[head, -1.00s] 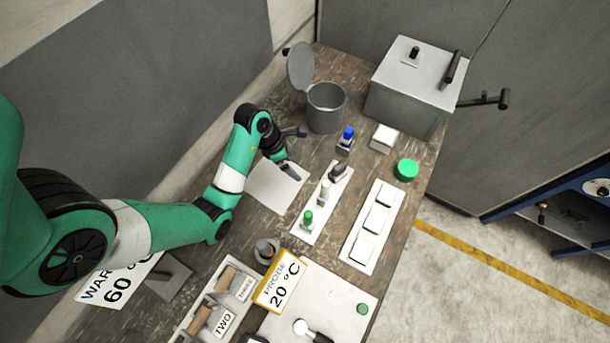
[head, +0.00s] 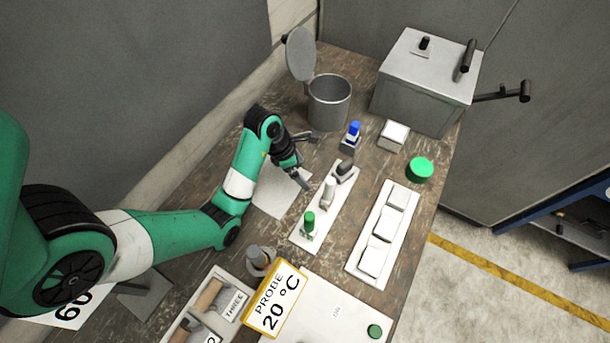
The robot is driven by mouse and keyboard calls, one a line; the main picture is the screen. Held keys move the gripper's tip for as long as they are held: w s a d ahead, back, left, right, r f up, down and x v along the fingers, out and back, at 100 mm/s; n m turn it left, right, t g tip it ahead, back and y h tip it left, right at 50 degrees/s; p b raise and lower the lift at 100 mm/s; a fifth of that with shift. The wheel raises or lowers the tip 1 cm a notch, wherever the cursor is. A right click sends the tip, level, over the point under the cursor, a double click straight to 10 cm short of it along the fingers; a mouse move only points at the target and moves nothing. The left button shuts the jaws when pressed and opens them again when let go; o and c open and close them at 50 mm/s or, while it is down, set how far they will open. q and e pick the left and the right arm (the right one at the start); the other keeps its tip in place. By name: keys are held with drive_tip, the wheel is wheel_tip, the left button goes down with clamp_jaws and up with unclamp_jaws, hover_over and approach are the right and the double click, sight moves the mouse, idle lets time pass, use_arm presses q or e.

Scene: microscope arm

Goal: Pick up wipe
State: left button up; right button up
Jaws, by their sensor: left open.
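No item is marked as the wipe, so I cannot tell for certain which one it is. A small grey box with a white top (head: 394,133) stands right of the blue-capped bottle (head: 352,136). A flat white sheet (head: 277,197) lies on the bench, partly hidden by my left arm. My left gripper (head: 308,162) is open, its fingers spread and nothing seen between them. It is above the bench, between the sheet and the blue-capped bottle, left of the white-topped box and apart from it. My right gripper is not in view.
A white rack (head: 308,235) holds a green-capped vial and other small items. A tray (head: 357,262) holds white pads (head: 384,228). A lidded pot (head: 328,108) and a large grey box (head: 425,85) stand behind. A green lid (head: 419,169) lies right. A yellow-framed probe sign (head: 276,303) stands in front.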

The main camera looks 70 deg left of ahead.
use_arm(q)
drive_tip(key=shift+f, duration=0.2)
drive_tip(key=shift+c, duration=0.2)
clamp_jaws()
idle(0.7)
wheel_tip(320, 180, up, 21)
drive_tip(key=p, duration=2)
drive_tip(key=shift+p, duration=0.3)
